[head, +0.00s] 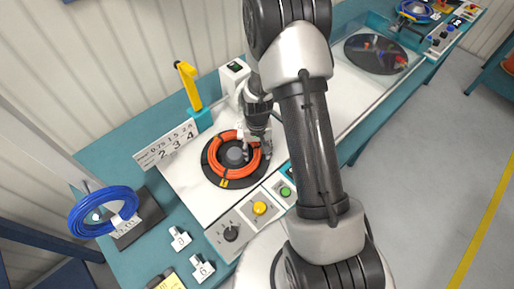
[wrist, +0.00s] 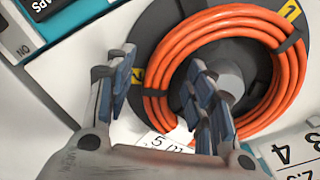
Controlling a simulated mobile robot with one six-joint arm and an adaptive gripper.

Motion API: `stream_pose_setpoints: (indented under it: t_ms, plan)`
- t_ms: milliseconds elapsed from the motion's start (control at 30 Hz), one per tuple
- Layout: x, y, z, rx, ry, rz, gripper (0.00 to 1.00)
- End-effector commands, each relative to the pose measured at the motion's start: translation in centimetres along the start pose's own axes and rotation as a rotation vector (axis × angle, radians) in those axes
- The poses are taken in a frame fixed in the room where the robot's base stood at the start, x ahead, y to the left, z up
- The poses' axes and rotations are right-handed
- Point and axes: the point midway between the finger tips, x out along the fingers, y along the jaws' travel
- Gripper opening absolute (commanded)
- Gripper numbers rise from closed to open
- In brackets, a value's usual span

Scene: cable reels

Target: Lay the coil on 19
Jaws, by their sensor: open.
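An orange coil (head: 221,165) lies flat on a black round plate (head: 213,182) around a grey hub (head: 236,156). Dark bands tie it, and yellow number marks show on the plate. My gripper (head: 257,153) is over the coil's right side in the head view. In the wrist view the coil (wrist: 160,68) passes between the spread fingers of my gripper (wrist: 160,75), one inside the ring near the hub, one outside. A white tag (wrist: 164,146) reading 5 shows below the coil. I cannot make out a place marked 19.
A blue coil (head: 78,219) hangs at the left. Small numbered white blocks (head: 180,240) stand on the teal bench. A number sign (head: 166,146) and yellow upright arm (head: 188,85) stand behind the plate. A control panel (head: 259,208) lies in front. A dark disc (head: 375,54) is at upper right.

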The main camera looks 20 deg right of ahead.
Motion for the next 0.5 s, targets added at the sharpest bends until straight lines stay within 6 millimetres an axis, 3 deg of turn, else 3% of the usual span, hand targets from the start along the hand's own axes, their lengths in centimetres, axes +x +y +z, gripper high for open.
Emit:
stream_pose_setpoints:
  t_ms: [100, 500]
  plan:
    - [-0.03, 0.0, -0.01, 0.0, 0.0, 0.0, 0.49]
    - [-0.04, 0.0, -0.01, 0.0, 0.0, 0.0, 0.23]
